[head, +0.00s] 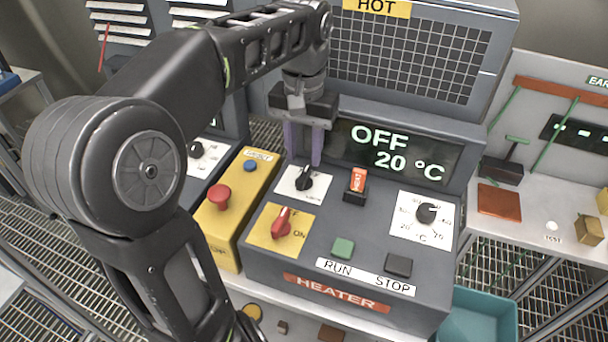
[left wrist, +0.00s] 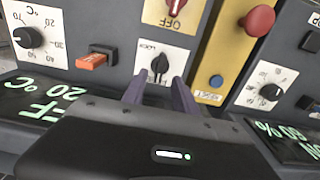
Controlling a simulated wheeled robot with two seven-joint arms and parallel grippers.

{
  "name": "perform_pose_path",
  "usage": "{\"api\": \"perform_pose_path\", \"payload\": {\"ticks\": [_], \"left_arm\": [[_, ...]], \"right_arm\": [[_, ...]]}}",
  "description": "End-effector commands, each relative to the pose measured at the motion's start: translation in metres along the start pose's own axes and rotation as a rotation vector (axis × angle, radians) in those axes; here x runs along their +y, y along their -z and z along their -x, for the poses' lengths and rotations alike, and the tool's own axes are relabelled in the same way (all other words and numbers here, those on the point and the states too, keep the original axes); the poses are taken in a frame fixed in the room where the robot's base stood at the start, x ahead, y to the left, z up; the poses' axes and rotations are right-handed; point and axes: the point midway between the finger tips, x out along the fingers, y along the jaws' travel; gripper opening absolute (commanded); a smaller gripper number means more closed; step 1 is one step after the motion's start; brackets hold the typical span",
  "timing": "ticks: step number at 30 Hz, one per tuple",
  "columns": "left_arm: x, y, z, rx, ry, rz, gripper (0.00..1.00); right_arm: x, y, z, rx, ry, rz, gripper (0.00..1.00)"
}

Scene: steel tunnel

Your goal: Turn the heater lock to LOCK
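The heater lock is a black knob (head: 305,181) on a white plate, at the upper left of the grey heater panel (head: 400,305). It also shows in the left wrist view (left wrist: 159,64), with small lettering beside it that seems to read LOCK. Which mark the knob points to is too small to tell for sure. My left gripper (head: 303,160) is above and behind the knob, fingers pointing down at it. In the left wrist view its two purple fingers (left wrist: 158,88) are apart with nothing between them. The knob appears just beyond the fingertips. My right gripper is not in view.
Green RUN (head: 343,247) and dark STOP (head: 398,264) buttons sit in front. A red mushroom button (head: 219,195) stands on the yellow box at left.

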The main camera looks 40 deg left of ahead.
Motion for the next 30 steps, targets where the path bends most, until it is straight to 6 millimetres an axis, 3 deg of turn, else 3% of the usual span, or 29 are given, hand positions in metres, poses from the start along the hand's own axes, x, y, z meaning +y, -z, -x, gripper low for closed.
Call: {"api": "perform_pose_path", "payload": {"ticks": [1, 5, 12, 20, 30], "left_arm": [[0.000, 0.000, -0.015, -0.001, 0.000, 0.001, 0.35], [-0.001, 0.000, -0.036, -0.001, 0.001, 0.001, 0.35], [0.000, 0.000, -0.053, -0.001, 0.000, 0.000, 0.35], [0.000, 0.000, -0.055, 0.000, 0.000, 0.000, 0.35], [0.000, 0.000, -0.055, 0.000, 0.000, 0.000, 0.08]], "right_arm": [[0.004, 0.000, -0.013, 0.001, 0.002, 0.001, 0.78], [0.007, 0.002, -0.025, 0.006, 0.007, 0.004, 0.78], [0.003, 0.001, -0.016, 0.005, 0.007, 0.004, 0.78], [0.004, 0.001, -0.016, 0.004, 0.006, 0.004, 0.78], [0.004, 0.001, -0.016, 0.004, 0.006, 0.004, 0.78]]}}
